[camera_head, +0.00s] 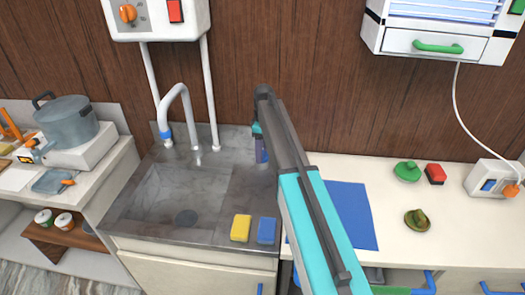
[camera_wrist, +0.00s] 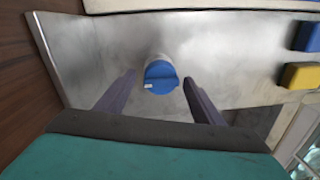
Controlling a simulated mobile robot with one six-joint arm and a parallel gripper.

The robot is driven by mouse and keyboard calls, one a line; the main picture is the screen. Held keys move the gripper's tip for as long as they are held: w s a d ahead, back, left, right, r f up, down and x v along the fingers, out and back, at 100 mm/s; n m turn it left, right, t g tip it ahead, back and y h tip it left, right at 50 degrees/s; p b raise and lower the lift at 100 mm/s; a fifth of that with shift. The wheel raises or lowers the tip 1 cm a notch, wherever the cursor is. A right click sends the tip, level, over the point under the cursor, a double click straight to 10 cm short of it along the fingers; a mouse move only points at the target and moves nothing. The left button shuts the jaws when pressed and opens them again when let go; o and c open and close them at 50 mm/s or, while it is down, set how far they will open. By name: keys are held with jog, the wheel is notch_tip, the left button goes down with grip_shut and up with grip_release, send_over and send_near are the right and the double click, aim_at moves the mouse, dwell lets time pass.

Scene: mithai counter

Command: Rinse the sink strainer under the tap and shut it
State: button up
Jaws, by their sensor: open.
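The steel sink (camera_head: 150,190) has a grey curved tap (camera_head: 180,90) at its back, with a blue band near its base. I see no clear stream from the spout. A dark round piece (camera_head: 187,217) lies on the basin floor; I cannot tell whether it is the strainer or the bare drain. My gripper (camera_wrist: 160,88) is open at the back right of the sink. Its fingers stand on both sides of a round blue-topped knob (camera_wrist: 160,75) on a pale post, with gaps.
A yellow sponge (camera_head: 240,228) and a blue sponge (camera_head: 266,230) lie on the sink's front right edge. The right counter holds a blue mat (camera_head: 352,215), a green knobbed piece (camera_head: 407,171), a red block (camera_head: 435,174) and an olive knobbed piece (camera_head: 417,219). A wall is close behind.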

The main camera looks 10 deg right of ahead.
jog(key=shift+f, duration=0.35)
jog(key=c, duration=1)
jog(key=shift+r+m+b, duration=0.1)
jog(key=shift+m+b, duration=0.5)
jog(key=shift+m, duration=1.1)
